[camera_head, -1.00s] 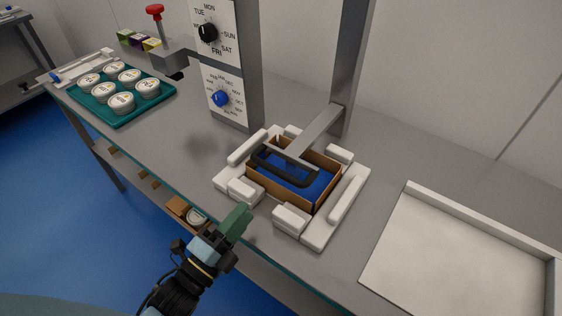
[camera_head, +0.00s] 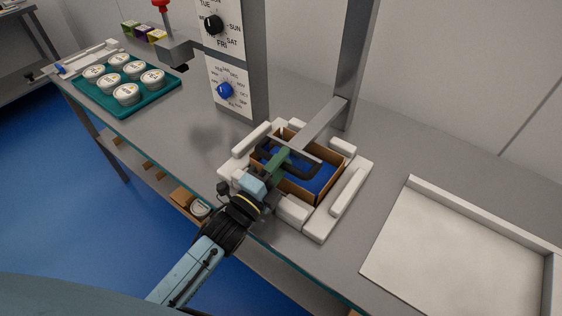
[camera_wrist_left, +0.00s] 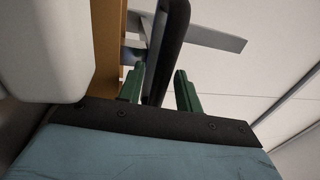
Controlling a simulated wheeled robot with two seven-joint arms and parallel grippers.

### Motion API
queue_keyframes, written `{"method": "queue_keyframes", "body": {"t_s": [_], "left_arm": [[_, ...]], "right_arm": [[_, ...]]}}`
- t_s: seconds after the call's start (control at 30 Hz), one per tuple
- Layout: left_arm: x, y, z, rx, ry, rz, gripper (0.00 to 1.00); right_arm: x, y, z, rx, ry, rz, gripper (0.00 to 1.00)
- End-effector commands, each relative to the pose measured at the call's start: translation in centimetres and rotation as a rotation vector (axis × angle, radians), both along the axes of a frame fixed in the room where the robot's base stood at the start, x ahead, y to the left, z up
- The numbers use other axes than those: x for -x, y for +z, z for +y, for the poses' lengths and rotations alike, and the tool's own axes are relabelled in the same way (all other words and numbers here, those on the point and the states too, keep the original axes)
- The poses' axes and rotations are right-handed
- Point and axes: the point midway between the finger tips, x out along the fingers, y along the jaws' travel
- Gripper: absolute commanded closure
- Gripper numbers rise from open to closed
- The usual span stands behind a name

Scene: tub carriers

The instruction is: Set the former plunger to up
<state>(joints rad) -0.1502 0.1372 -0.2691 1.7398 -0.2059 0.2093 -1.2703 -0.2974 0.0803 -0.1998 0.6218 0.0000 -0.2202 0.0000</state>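The former (camera_head: 344,190) is a set of white blocks around an open brown carton (camera_head: 331,182) with a blue inside surface. The plunger's black loop handle (camera_head: 307,160) lies low over the carton, at the end of a grey arm from the post. My left gripper (camera_head: 279,160) is at the near-left part of this handle. In the left wrist view its green fingers (camera_wrist_left: 160,90) stand apart on either side of the black handle bar (camera_wrist_left: 168,45), with a gap showing on the right side. My right gripper is not in view.
A grey post (camera_head: 358,65) rises behind the former. A dial panel (camera_head: 226,85) stands to its left. A teal tray of white tubs (camera_head: 122,108) is at the far left, and a wide white tray (camera_head: 465,245) lies to the right.

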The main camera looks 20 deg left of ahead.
Motion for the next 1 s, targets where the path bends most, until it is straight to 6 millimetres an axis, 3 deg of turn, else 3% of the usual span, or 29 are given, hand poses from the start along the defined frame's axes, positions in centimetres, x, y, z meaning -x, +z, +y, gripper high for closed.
{"method": "queue_keyframes", "body": {"t_s": [0.23,0.5,0.83,1.0], "left_arm": [[-0.1,0.0,0.0,0.000,0.000,0.000,0.65],[0.0,0.0,0.0,0.000,0.000,0.000,0.99],[0.0,0.2,0.0,0.000,0.000,0.000,1.00],[-0.1,1.6,-0.2,-0.001,-0.005,-0.002,1.00]], "right_arm": [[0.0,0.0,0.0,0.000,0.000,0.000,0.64],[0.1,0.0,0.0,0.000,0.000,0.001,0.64],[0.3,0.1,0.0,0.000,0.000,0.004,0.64],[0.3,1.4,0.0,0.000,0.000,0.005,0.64]]}}
